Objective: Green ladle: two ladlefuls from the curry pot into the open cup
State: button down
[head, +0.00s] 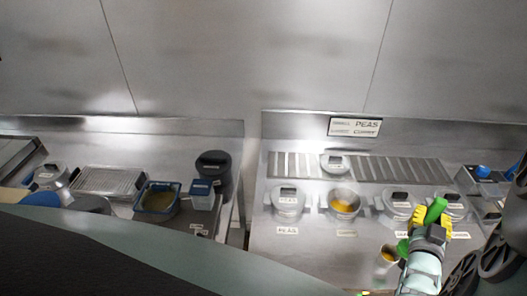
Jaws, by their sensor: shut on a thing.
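The curry pot (332,203) stands open, with yellow-orange curry inside, behind a small label on the right counter. My gripper (431,222), with yellow fingers, is shut on the green ladle (437,209) at the right. The ladle's handle sticks up past the fingers. A green part of it shows again lower left of the gripper, close to the open cup. The open cup (387,264) stands near the front of the counter, just left of my gripper, with a yellow-orange tone inside. The ladle's bowl and its contents cannot be made out.
A lidded peas pot (288,204) stands left of the curry pot. Lidded pots (398,203) stand right of it, close behind my gripper. A lid (335,163) lies on the slatted rack behind. The counter (300,255) front left is clear. A gap separates the left counter.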

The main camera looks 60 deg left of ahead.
aim_at(441, 201)
notch_tip(441, 201, up, 8)
jog(key=p, duration=0.5)
jog(key=shift+a+r, duration=0.15)
